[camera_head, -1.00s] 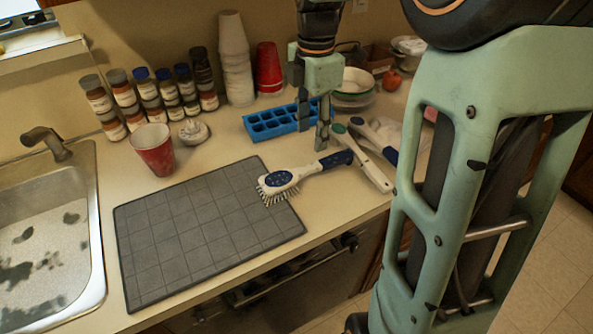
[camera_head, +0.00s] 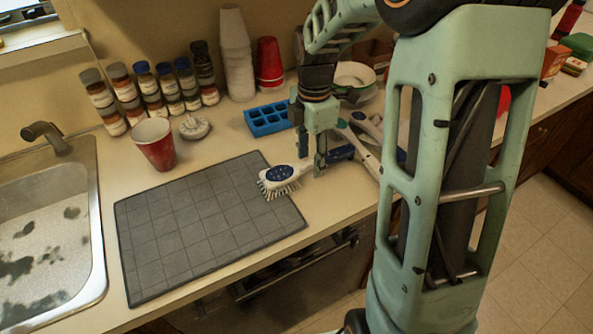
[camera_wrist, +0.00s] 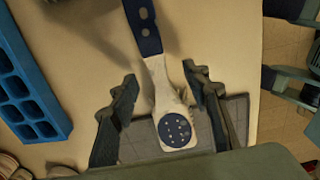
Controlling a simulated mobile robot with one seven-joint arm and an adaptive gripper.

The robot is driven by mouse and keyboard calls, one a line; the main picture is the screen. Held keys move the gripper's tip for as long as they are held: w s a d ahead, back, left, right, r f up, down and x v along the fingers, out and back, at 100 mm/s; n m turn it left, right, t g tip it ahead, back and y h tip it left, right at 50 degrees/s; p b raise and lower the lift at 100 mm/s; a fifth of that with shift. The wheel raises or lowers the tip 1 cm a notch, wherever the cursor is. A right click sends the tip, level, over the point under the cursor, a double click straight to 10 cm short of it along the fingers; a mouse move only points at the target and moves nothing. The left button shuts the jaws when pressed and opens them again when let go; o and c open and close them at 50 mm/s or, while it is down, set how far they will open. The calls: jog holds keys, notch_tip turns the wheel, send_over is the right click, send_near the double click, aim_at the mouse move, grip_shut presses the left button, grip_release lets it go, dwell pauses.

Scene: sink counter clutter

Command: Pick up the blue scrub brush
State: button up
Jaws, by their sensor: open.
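The blue and white scrub brush (camera_head: 279,178) lies on the counter, its bristled head over the right edge of the grey mat (camera_head: 205,222). Its blue handle points to the right and is partly hidden behind my gripper in the head view. My gripper (camera_head: 310,166) is open and points down over the brush, near its neck. In the wrist view the scrub brush (camera_wrist: 163,90) runs between my two open fingers (camera_wrist: 160,105), with a gap on each side. The round blue patch on its head is at the bottom and the blue handle at the top.
A blue ice tray (camera_head: 268,119) lies behind my gripper. Other white-handled utensils (camera_head: 362,150) lie close on the right. A red cup (camera_head: 154,145), several spice jars (camera_head: 150,92) and stacked cups (camera_head: 235,55) stand further back. The sink (camera_head: 45,235) is at left.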

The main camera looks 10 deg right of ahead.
jog(key=shift+c, duration=0.5)
grip_shut()
jog(key=shift+r, duration=0.1)
